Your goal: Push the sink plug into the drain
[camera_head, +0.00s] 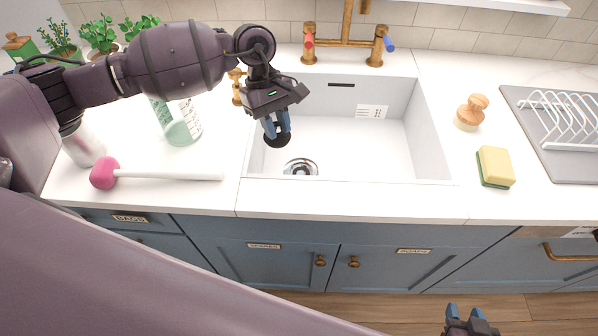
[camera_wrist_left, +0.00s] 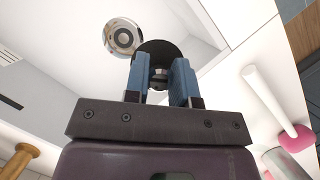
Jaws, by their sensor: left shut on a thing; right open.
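The black round sink plug (camera_head: 277,140) is held by my left gripper (camera_head: 276,124) above the floor of the white sink, toward its left side. In the left wrist view the plug (camera_wrist_left: 160,48) shows as a dark disc past the blue fingertips of my left gripper (camera_wrist_left: 160,85), which are shut on its middle part. The drain (camera_head: 300,167) is a round metal ring near the sink's front wall, to the right of and below the plug in the head view. The drain (camera_wrist_left: 123,38) is uncovered in the left wrist view, beside the plug. My right gripper (camera_head: 468,318) is open and empty, low in front of the cabinets.
The sink (camera_head: 430,130) has a front rim close to the drain. A yellow sponge (camera_head: 495,167), brush (camera_head: 471,112) and dish rack (camera_head: 560,120) are right. A brass tap (camera_head: 346,40) rises behind.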

